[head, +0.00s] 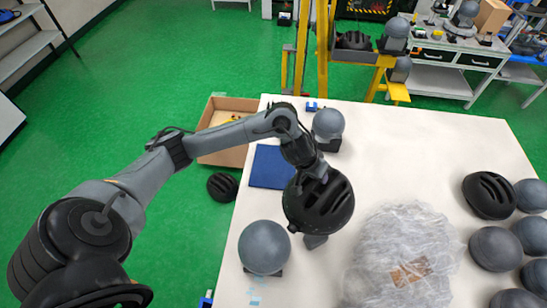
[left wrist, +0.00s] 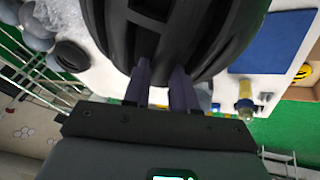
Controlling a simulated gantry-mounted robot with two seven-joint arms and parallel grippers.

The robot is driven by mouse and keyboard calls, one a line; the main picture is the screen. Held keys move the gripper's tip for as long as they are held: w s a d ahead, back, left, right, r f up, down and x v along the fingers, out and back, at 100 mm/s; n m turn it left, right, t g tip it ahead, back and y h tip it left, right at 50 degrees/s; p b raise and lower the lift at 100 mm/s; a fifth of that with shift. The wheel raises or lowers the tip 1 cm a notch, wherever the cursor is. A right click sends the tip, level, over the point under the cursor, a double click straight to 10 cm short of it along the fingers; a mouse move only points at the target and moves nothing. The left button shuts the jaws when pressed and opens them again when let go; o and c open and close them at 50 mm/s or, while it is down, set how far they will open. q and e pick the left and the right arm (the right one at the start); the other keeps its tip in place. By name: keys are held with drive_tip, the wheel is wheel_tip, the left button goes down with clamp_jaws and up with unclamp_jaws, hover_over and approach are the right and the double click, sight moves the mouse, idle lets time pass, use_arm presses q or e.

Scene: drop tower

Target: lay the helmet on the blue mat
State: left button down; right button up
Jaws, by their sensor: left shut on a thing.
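A black vented helmet (head: 322,208) is over the white table, just right of the blue mat. My left gripper (head: 314,172) is shut on its upper edge. In the left wrist view, the two fingers (left wrist: 162,88) meet the black helmet shell (left wrist: 185,38). A grey form shows just below the helmet in the head view; I cannot tell whether the helmet touches it. The flat blue mat (head: 270,168) lies bare at the table's left edge, partly bordered by my left arm. It also shows in the left wrist view (left wrist: 262,42). My right gripper is not in view.
A grey headform (head: 264,247) stands front left on the table (head: 400,150), another (head: 328,124) behind the helmet. A plastic-wrapped bundle (head: 405,255) lies at right, with another helmet (head: 489,195) and several grey balls beyond. A cardboard box (head: 225,155) is left of the table.

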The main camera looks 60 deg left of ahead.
use_arm(q)
drive_tip(key=w+a+f+n+y+b, duration=0.1)
drive_tip(key=a+f+n+y+b, duration=0.2)
drive_tip(key=a, duration=0.7)
drive_tip(key=w+a+f+n+y+b, duration=0.1)
drive_tip(key=a+f+n+b, duration=0.3)
drive_tip(key=a, duration=0.5)
drive_tip(key=s+a+f+n+g+b, duration=0.1)
drive_tip(key=s+a+f+n+b, duration=0.2)
drive_tip(key=s+a+f+n, duration=0.25)
wheel_tip(320, 180, down, 11)
drive_tip(key=a+b, duration=0.2)
drive_tip(key=b, duration=0.2)
drive_tip(key=shift+w+a+m+y, duration=0.2)
drive_tip(key=shift+w+m+y, duration=0.05)
drive_tip(key=shift+m+y, duration=0.2)
drive_tip(key=c, duration=0.9)
unclamp_jaws()
drive_tip(key=shift+f, duration=0.1)
